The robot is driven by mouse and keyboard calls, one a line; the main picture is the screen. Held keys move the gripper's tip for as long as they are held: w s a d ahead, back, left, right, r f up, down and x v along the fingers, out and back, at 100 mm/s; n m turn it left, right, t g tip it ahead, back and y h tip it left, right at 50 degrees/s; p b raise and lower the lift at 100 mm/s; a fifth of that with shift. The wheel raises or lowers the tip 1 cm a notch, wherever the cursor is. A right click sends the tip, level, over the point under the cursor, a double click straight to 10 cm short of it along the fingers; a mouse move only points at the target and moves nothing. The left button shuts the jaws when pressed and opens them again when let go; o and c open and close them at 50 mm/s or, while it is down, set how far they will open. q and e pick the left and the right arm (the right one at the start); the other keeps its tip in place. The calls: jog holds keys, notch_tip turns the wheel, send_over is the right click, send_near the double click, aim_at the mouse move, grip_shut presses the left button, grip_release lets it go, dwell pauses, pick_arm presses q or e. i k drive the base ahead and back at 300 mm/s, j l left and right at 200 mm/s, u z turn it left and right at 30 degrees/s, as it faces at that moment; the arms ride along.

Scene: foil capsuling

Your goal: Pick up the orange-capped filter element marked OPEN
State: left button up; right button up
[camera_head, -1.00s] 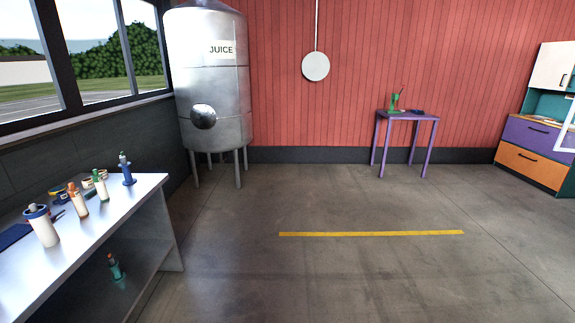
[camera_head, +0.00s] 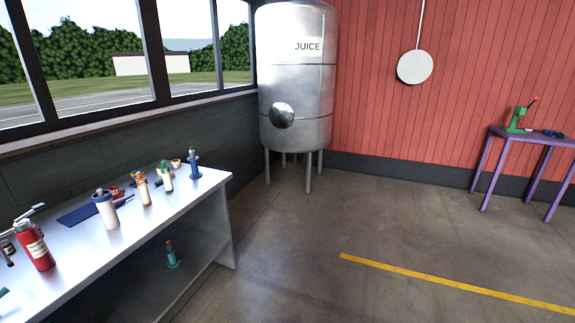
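A white cylinder with an orange cap (camera_head: 142,190) stands upright on the white bench at the left. It looks like the orange-capped filter element, but any marking on it is too small to read. A larger white cylinder with a blue cap (camera_head: 105,209) stands to its left, and a white one with a green cap (camera_head: 166,176) to its right. Neither of my grippers is in view.
The white bench (camera_head: 190,215) also bears a red canister (camera_head: 34,244), a blue mat (camera_head: 80,214) and a blue stand (camera_head: 194,168). A teal item (camera_head: 171,256) is on its lower shelf. A steel juice tank (camera_head: 297,85) stands behind. The floor (camera_head: 320,225) right of the bench is clear.

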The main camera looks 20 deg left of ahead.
aim_at(141, 183)
jog(key=i+l+u, duration=0.2)
jog(key=i+u, duration=0.25)
jog(key=i+l+u, duration=0.2)
jog(key=u, duration=0.2)
jog(key=i+l+u, duration=0.25)
jog(key=l, duration=0.15)
jog(key=i+l+u, duration=0.2)
jog(key=l, duration=0.2)
jog(key=k+j, duration=0.05)
jog(key=k, duration=0.05)
